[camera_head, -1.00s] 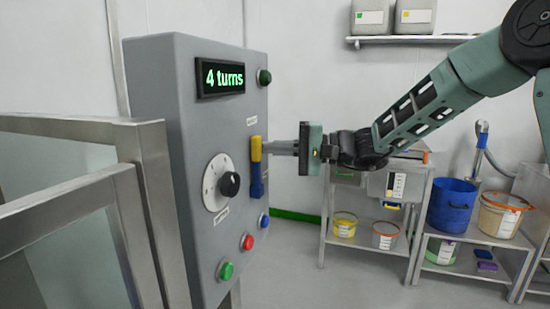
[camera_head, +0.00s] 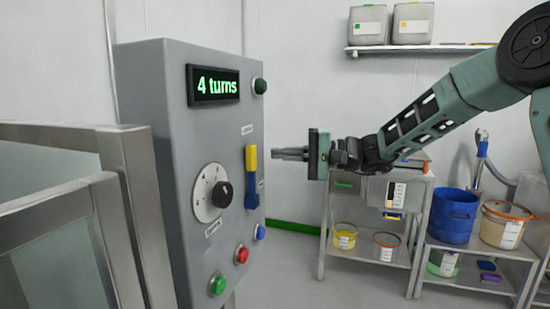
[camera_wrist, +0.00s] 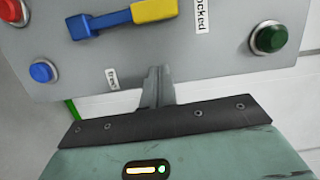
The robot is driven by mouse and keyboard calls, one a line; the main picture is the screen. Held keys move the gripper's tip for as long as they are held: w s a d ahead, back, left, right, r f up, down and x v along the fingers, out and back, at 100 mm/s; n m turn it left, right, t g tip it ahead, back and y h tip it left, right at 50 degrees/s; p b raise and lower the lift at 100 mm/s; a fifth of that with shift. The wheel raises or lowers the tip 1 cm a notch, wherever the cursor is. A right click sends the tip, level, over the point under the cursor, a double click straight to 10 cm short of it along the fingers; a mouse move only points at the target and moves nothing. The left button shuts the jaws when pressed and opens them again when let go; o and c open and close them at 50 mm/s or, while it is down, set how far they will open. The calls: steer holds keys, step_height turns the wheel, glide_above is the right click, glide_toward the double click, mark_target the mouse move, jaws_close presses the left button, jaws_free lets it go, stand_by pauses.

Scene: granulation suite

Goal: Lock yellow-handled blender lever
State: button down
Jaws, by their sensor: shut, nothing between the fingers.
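The lever has a yellow handle (camera_head: 251,158) on a blue base (camera_head: 252,190) and sits on the right part of the grey control panel's front. The yellow end points up, towards the upper label. In the wrist view the yellow handle (camera_wrist: 153,10) lies beside a label whose visible letters read "ocked", and the blue part (camera_wrist: 98,22) extends left. A label near the blue end seems to read "free". My gripper (camera_head: 276,154) is shut and empty, to the right of the lever with a gap between. Its closed fingers also show in the wrist view (camera_wrist: 158,80).
The panel (camera_head: 180,130) also carries a display (camera_head: 213,85) reading "4 turns", a dial (camera_head: 212,193), and green, red and blue buttons. A metal-framed glass guard (camera_head: 130,180) stands at left. Shelves with buckets (camera_head: 454,215) stand behind at right.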

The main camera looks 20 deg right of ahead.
steer(key=v, duration=0.8)
steer(key=shift+s, duration=0.2)
steer(key=shift+r, duration=0.1)
steer(key=s+a+f+n+g+h+p, duration=0.2)
steer(key=s+a+f+g+h, duration=0.15)
steer(key=s+a, duration=0.45)
steer(key=s+a+f+n+g+h+p, duration=0.25)
steer(key=s+a+g, duration=0.25)
steer(key=s+a, duration=0.3)
steer(key=s+d+f+n+t+h+p, duration=0.2)
steer(key=s+n+h+p, duration=0.3)
steer(key=s+h, duration=0.5)
steer(key=s+d+f+n, duration=0.1)
steer(key=s+n, duration=0.1)
steer(key=s, duration=0.6)
steer(key=shift+s+f, duration=0.25)
steer(key=c, duration=2.1)
jaws_free()
steer(key=shift+c, duration=0.2)
